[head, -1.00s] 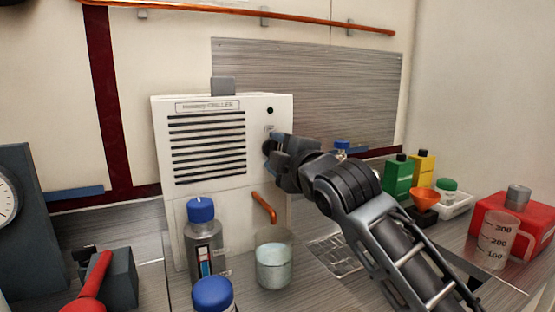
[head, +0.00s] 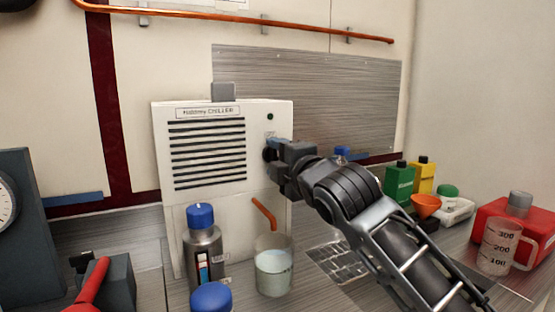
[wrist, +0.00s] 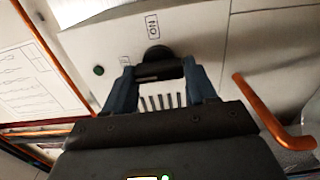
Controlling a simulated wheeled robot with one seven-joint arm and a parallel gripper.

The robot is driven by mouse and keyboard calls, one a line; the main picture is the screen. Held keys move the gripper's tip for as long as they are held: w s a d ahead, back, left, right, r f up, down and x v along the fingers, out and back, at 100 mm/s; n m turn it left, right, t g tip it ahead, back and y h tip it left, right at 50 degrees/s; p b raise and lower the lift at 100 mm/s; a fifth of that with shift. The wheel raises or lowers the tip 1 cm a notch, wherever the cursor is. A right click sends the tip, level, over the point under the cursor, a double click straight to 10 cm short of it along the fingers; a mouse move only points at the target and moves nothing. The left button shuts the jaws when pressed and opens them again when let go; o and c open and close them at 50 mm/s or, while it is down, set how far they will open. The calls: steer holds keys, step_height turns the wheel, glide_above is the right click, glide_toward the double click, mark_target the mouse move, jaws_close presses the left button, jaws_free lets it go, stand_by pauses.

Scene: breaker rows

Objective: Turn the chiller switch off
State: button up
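The white chiller (head: 205,220) stands against the back wall with its vent grille facing out. Its dark switch (head: 268,154) is on the right of the front, below a small lamp (head: 270,116). In the wrist view the switch (wrist: 158,56) is a dark round base with a bar-shaped handle. An ON label (wrist: 152,26) shows above it in that view, and the lamp (wrist: 99,70) looks green. My gripper (wrist: 160,75) is at the switch with its fingers apart, one at each side of the handle. I cannot tell whether they touch it.
A copper pipe stub (head: 264,211) juts out below the switch. A beaker (head: 274,268) and a blue-capped bottle (head: 203,245) stand before the chiller. A green bottle (head: 398,184), an orange funnel (head: 425,205) and a red container (head: 507,222) are on the right.

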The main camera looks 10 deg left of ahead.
steer(key=o, duration=0.4)
steer(key=v, duration=0.7)
steer(key=shift+s+d, duration=0.15)
steer(key=shift+s, duration=0.2)
